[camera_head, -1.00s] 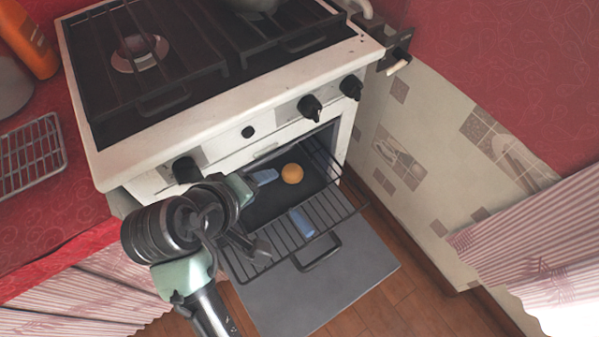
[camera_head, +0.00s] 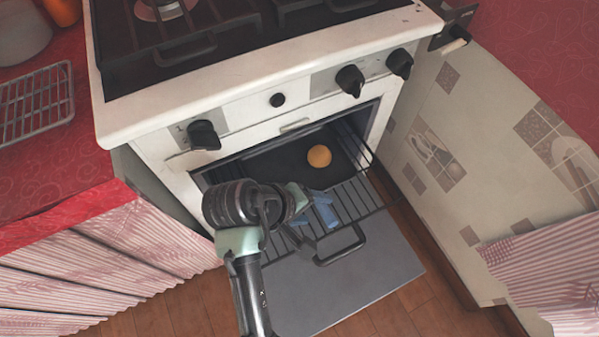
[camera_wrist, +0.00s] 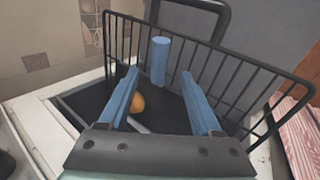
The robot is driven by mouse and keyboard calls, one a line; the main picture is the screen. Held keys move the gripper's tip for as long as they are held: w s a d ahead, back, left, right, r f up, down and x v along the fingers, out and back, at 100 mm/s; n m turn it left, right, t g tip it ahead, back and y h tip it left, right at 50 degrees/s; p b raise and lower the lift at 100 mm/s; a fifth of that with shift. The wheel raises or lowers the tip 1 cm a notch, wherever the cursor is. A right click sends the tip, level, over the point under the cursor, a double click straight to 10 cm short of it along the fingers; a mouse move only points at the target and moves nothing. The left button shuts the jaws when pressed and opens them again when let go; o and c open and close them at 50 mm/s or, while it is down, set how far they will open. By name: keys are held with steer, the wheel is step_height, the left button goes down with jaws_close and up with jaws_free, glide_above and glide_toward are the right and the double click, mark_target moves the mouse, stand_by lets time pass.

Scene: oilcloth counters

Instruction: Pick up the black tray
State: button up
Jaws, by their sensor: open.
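A blue cylinder (camera_wrist: 160,58) stands at the rack, just beyond my fingertips. My gripper (camera_wrist: 160,76) has its two blue fingers spread apart with nothing held. In the head view my gripper (camera_head: 312,208) is over the front of the rack, and my wrist hides the rack's left part.
The wire rack (camera_head: 365,196) sticks out over the lowered oven door (camera_head: 380,275), which has a dark handle (camera_head: 342,250). The white stove (camera_head: 250,85) stands above. A tiled wall (camera_head: 450,150) bounds the right, a curtained counter (camera_head: 110,260) the left.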

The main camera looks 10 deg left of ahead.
mark_target(321, 207)
steer(key=b+x, duration=0.2)
steer(key=x, duration=0.2)
steer(key=shift+w+f, duration=0.2)
steer(key=shift+w, duration=0.05)
steer(key=shift+r, duration=0.1)
jaws_close()
stand_by(1.0)
